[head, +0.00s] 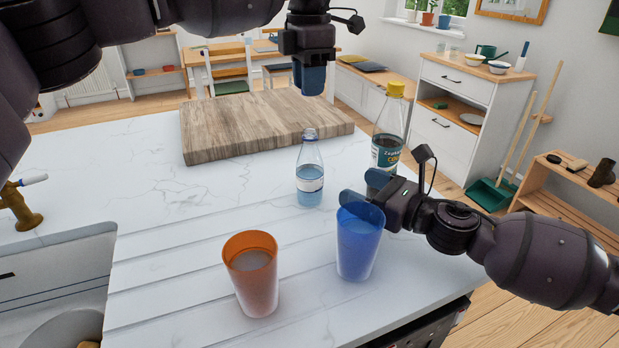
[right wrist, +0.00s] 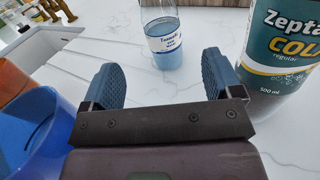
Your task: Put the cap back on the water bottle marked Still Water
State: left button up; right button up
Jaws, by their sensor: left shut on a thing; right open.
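The clear water bottle (head: 310,178) stands upright on the white worktop, with bluish water inside and no cap visible on its neck. In the right wrist view the bottle (right wrist: 166,45) shows a white label, its small print hard to read. My left gripper (head: 309,80) points down above and behind the bottle, apart from it. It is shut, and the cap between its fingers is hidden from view. My right gripper (head: 362,190) is open and empty, low over the worktop right of the bottle; its two blue fingers (right wrist: 163,62) are spread.
A cola bottle with a yellow cap (head: 391,125) stands close right of the water bottle. A blue cup (head: 357,245) and an orange cup (head: 252,280) stand in front. A wooden board (head: 250,128) lies behind. A sink (head: 55,270) is at left.

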aim_at(320, 170)
jog(key=x, duration=1.2)
jog(key=shift+s+f, duration=0.1)
jog(key=shift+c, duration=0.5)
jog(key=c, duration=1.2)
pick_arm(q)
jog(key=shift+f, duration=2.5)
pick_arm(e)
jog(key=shift+c, duration=0.2)
